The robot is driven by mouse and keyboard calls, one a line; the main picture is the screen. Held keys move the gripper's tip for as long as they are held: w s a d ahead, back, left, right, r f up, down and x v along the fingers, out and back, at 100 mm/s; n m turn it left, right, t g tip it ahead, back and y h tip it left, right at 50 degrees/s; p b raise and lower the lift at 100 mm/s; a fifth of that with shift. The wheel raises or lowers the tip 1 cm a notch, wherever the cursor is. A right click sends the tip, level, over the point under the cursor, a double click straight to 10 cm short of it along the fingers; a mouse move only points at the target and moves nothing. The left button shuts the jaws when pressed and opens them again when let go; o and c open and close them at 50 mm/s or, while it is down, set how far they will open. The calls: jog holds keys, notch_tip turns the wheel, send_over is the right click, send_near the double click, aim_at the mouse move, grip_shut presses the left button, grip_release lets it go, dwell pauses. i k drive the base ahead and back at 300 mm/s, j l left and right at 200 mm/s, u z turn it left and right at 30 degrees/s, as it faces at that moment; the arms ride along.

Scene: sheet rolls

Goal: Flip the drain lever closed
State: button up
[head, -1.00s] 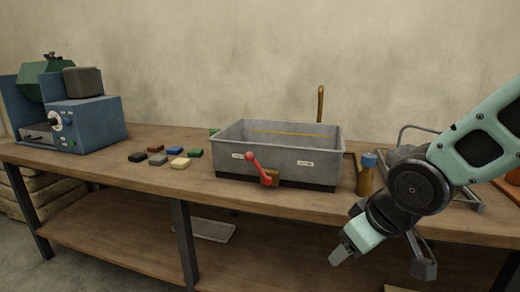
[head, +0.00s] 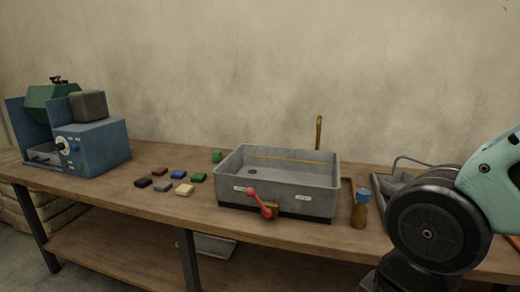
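The drain lever (head: 259,202) is red with a ball end. It slants from the ball at upper left down to a brass valve (head: 271,207) at the lower front of the grey basin (head: 300,180). A dark drain hole (head: 252,168) shows in the basin floor, with a yellow line along the back inner wall. Two small white labels sit on the front wall, one on each side of the lever; their writing is too small to read. My arm is at the lower right, right of the basin. My gripper is below the frame and cannot be seen.
A bottle with a blue top (head: 360,205) stands right of the basin. A metal rack (head: 385,190) is partly behind my arm. Several coloured blocks (head: 180,174) lie left of the basin, and a blue machine (head: 92,145) stands far left. The wooden table (head: 150,205) is clear before the basin.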

aim_at(261, 203)
jog(key=i+u, duration=0.25)
jog(key=u, duration=0.15)
jog(key=i+u, duration=0.25)
jog(key=u, duration=0.15)
jog(key=i+l+u, duration=0.2)
jog(key=u, duration=0.2)
